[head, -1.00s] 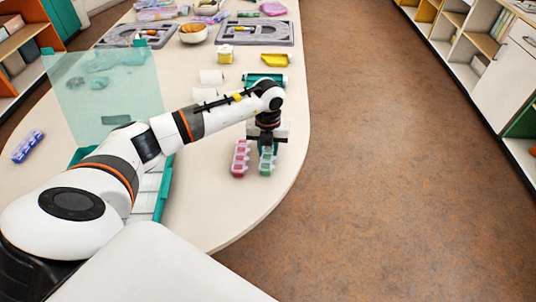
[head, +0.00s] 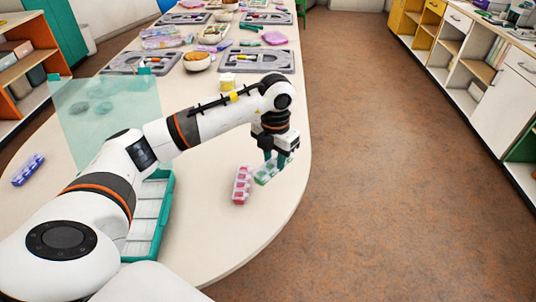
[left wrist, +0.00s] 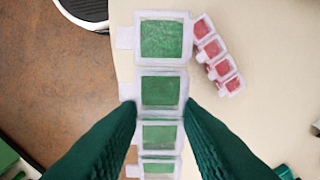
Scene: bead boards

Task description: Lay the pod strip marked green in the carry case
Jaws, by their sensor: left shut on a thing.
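The green pod strip (head: 264,174) is held by my left gripper (head: 275,160) near the right edge of the table. In the left wrist view the strip (left wrist: 163,92) runs lengthwise between the two dark green fingers (left wrist: 160,120), which are shut on it. In the head view it lies slanted, close beside the red pod strip (head: 242,185); the red strip also shows in the left wrist view (left wrist: 218,55). The open carry case (head: 163,217) has a teal rim and pale compartments; my left arm hides part of it. Its clear lid (head: 100,108) stands up behind. My right gripper is out of view.
A blue pod strip (head: 28,169) lies at the table's left. The table (head: 225,235) is bare in front of the red strip.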

